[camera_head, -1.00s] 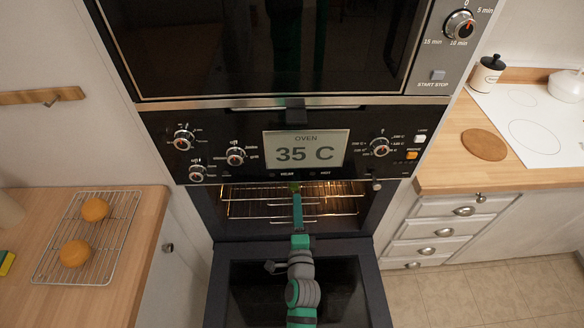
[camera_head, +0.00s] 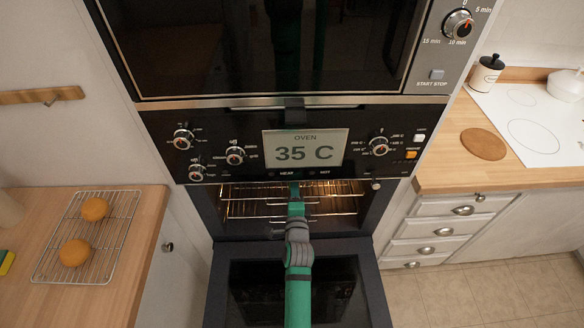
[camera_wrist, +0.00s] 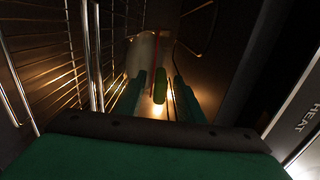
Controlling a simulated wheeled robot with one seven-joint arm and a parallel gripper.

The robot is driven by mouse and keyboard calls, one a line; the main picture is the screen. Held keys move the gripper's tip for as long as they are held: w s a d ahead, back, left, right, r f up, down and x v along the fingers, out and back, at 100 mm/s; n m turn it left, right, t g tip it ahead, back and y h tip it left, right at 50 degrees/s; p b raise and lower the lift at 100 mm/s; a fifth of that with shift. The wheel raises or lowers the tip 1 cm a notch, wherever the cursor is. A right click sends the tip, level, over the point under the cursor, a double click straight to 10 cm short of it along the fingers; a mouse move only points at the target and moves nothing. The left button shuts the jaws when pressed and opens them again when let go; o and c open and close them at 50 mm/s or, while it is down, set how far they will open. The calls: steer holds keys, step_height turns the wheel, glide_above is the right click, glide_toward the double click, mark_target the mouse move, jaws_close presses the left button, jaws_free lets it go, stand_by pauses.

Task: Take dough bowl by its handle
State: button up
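My gripper (camera_wrist: 159,82) is inside the lit oven, with its two green fingers apart in the wrist view. A small green, rounded piece, which looks like the dough bowl's handle (camera_wrist: 161,85), shows between the fingertips. I see no clear contact, and a gap appears on both sides of it. A pale grey curved surface (camera_wrist: 142,55) beyond it may be the bowl itself; it is dim and partly hidden by the left finger. In the head view my arm and the oven's top edge hide the bowl.
The oven door (camera_head: 220,290) is folded down below my arm. Wire racks (camera_head: 245,208) cross the oven cavity. The control panel (camera_head: 225,145) sits close above my arm. Two buns lie on a cooling rack (camera_head: 112,235) on the left counter.

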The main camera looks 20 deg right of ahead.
jaws_close()
steer(key=shift+w, duration=0.1)
steer(key=shift+a, duration=0.15)
stand_by(0.8)
